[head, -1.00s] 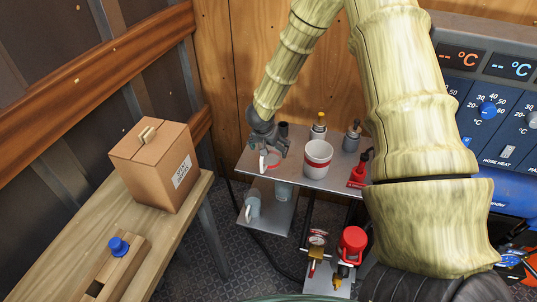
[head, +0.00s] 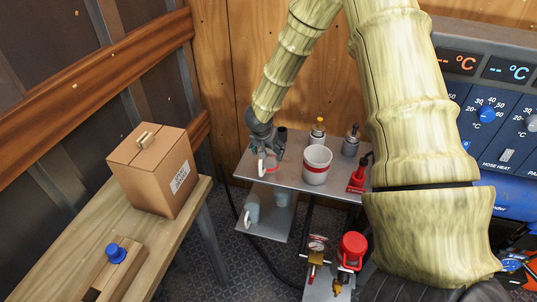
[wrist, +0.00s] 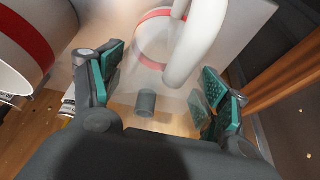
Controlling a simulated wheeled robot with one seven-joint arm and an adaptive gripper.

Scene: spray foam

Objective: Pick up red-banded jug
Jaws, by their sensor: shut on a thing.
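The red-banded jug (head: 263,167) is pale, with a light handle, at the left end of the metal shelf's top in the head view. In the wrist view its thick white handle (wrist: 197,42) and its red band show between my fingers, and its body looks see-through. My gripper (head: 268,150) is over the jug from above, with its fingers shut on it; in the wrist view the teal finger pads (wrist: 163,80) stand on either side of the jug. My fingers hide part of the jug in the head view. I cannot tell whether its base touches the shelf.
A larger white container with a red band (head: 317,166) stands just right of the jug. Small bottles (head: 350,142) and a red tool (head: 358,178) are on the same metal shelf (head: 300,187). A grey mug (head: 251,212) sits below. A cardboard box (head: 150,172) is on the left bench.

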